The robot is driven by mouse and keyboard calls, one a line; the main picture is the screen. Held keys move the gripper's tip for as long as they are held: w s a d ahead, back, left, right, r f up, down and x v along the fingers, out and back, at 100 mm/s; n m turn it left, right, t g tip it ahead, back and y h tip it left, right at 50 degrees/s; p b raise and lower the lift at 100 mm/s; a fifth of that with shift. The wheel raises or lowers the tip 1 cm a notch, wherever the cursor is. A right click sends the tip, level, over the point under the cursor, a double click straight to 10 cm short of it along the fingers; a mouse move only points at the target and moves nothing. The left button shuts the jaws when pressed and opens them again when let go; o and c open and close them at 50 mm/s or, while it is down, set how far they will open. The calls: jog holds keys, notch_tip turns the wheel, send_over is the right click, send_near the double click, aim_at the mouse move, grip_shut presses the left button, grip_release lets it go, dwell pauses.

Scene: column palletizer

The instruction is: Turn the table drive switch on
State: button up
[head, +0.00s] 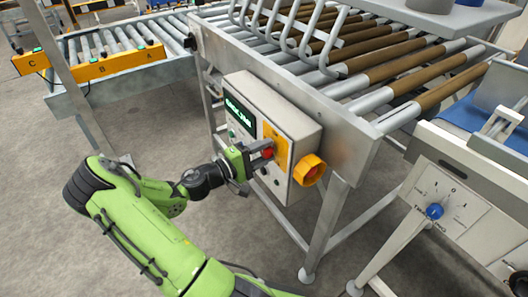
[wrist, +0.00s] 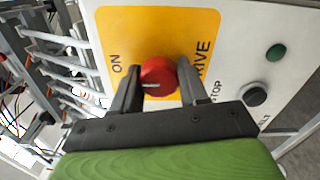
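The table drive switch is a round red knob (wrist: 158,76) on a yellow plate (wrist: 205,22) lettered ON at left and DRIVE at right in the wrist view. A small pale mark shows low on the knob. My gripper (wrist: 160,80) has a finger on each side of the knob, with no clear gap, so it appears shut on it. In the head view, my gripper (head: 262,151) reaches the front of the grey control box (head: 280,110) from the left. The red knob (head: 268,153) shows at its fingertips; the plate is partly hidden.
An orange-yellow housing with a red knob (head: 308,170) sits right of my gripper on the box. Green (wrist: 276,52) and black (wrist: 255,94) buttons lie beside the yellow plate. A blue dial (head: 434,212) is on the right-hand machine. Roller conveyor (head: 390,80) lies behind.

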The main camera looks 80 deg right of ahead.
jog(key=o, duration=0.4)
jog(key=p+v, duration=0.3)
jog(key=v, duration=1.3)
jog(key=shift+d, duration=0.1)
